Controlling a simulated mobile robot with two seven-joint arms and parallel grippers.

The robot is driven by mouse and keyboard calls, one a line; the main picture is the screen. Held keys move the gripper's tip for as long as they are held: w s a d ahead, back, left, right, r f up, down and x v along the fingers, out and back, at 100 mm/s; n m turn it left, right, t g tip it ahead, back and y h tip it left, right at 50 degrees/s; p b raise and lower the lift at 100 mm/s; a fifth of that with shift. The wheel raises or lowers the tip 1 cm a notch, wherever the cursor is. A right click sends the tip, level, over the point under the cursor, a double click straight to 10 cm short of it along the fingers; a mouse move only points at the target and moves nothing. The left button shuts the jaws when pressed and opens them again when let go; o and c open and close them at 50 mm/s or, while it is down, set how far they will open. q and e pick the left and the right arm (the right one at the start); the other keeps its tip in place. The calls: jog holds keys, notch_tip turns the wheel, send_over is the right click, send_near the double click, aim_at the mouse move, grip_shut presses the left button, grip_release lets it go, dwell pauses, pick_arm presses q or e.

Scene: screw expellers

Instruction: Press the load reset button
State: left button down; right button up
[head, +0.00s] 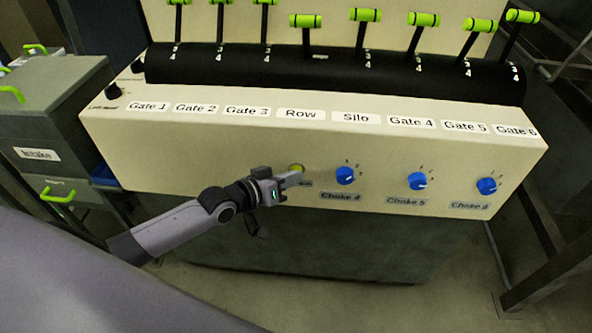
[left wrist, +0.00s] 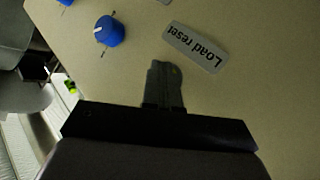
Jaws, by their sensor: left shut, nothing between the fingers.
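My left gripper (head: 291,179) is shut and empty, its fingertips at the front face of the cream control panel. A yellow button (head: 297,167) shows just above the fingertips in the head view, partly covered by them. In the left wrist view the shut fingers (left wrist: 164,84) point at the panel beside the upside-down "Load reset" label (left wrist: 195,47). I cannot tell whether the fingertips touch the button. My right gripper is not in view.
Blue choke knobs (head: 346,175) sit right of the button; one knob (left wrist: 109,31) shows in the left wrist view. Green-handled levers (head: 365,15) rise from the black curved cover (head: 330,75) above. A grey "Intake" cabinet (head: 50,115) stands at left.

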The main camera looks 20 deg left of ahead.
pick_arm(q)
jog(key=shift+r, duration=0.1)
jog(key=shift+s+d+p, duration=0.1)
jog(key=shift+s+p, duration=0.2)
jog(key=shift+p, duration=0.2)
jog(key=shift+s+d+p, duration=0.15)
jog(key=shift+s+p, duration=0.15)
jog(key=shift+s, duration=0.2)
jog(key=s+p, duration=0.2)
jog(key=s+d+p, duration=0.1)
jog(key=s+p, duration=0.1)
jog(key=shift+s+d, duration=0.2)
jog(key=shift+s, duration=0.2)
